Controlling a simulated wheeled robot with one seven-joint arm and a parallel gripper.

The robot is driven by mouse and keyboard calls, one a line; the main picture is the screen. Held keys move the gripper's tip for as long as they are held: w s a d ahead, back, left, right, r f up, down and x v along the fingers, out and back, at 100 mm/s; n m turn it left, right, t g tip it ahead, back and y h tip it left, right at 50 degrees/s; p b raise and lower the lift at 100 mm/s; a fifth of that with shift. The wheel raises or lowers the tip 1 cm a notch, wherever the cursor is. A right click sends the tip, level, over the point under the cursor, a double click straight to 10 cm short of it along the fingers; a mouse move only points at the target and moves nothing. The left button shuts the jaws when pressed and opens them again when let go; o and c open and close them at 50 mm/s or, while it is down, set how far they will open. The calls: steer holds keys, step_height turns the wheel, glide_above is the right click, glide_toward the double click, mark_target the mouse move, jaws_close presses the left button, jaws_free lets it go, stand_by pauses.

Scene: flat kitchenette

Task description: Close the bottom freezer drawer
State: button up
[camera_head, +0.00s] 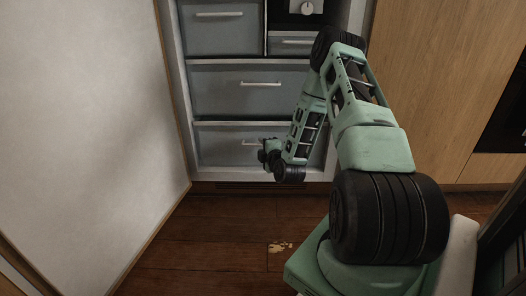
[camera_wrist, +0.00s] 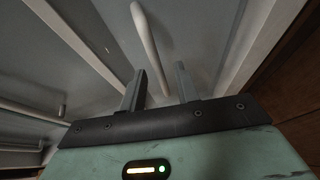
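The bottom freezer drawer (camera_head: 218,150) is a grey front low in the open cabinet. It sits at or close to the line of the drawers above; the exact gap is hard to tell. Its light bar handle (camera_head: 246,143) is partly covered by my gripper (camera_head: 264,156), which is right in front of the drawer's right half. A pale curved handle (camera_wrist: 150,40) lies just ahead of the fingers, against a grey front (camera_wrist: 190,35).
The middle drawer (camera_head: 220,92) and an upper drawer (camera_head: 218,30) look pushed in. The white cabinet door (camera_head: 80,120) stands wide open at left. Wooden panels (camera_head: 440,80) are at right. The wooden floor (camera_head: 215,235) in front is clear, apart from a pale patch (camera_head: 281,247).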

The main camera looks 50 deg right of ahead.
mark_target(261, 130)
jaws_close()
steer(key=shift+w+d, duration=0.1)
steer(key=shift+d, duration=0.05)
steer(key=shift+w+d+p, duration=0.85)
steer(key=shift+w+d, duration=0.1)
steer(key=shift+d, duration=0.25)
jaws_free()
steer(key=shift+w, duration=0.1)
